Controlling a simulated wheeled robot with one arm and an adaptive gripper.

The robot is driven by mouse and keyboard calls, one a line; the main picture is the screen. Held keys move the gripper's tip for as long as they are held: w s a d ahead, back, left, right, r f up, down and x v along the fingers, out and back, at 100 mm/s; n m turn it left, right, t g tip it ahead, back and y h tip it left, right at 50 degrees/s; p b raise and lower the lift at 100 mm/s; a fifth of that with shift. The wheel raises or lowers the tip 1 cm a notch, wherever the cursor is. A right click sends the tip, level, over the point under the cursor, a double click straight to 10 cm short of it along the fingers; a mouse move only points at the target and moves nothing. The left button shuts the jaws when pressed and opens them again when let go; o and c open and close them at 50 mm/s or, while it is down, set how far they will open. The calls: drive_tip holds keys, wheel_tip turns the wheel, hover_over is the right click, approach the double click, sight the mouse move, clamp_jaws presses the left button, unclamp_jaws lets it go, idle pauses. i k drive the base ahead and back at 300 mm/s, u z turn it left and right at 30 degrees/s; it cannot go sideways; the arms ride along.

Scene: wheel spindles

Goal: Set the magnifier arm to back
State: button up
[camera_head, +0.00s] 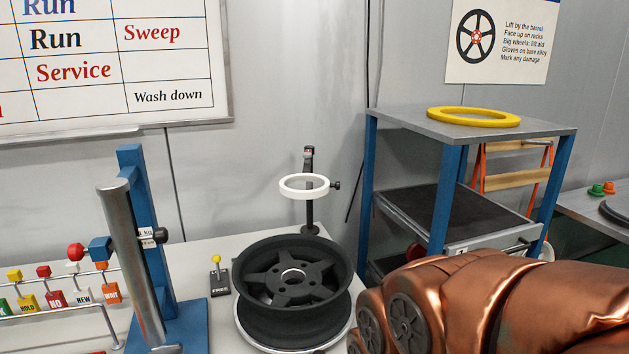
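The magnifier (283,190) is a white ring on a thin black upright post (309,212) at the back of the pale bench. The ring is level and sits on the near side of the post, behind and above the dark wheel (290,335). A small black knob (337,185) sticks out to the right of the ring. My copper-coloured arm fills the lower right, in front of the bench's right side. My gripper is not visible.
A blue stand with a grey cylinder (133,262) is left of the wheel. A small lever with a yellow knob (216,260) stands between them. A rack of coloured tags (55,299) is far left. A blue-legged shelf (455,128) with a yellow ring stands right.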

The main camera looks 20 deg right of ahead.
sight(308, 156)
drive_tip(key=k, duration=1.15)
drive_tip(key=u, duration=0.75)
drive_tip(key=i, duration=1.05)
drive_tip(key=z, duration=0.6)
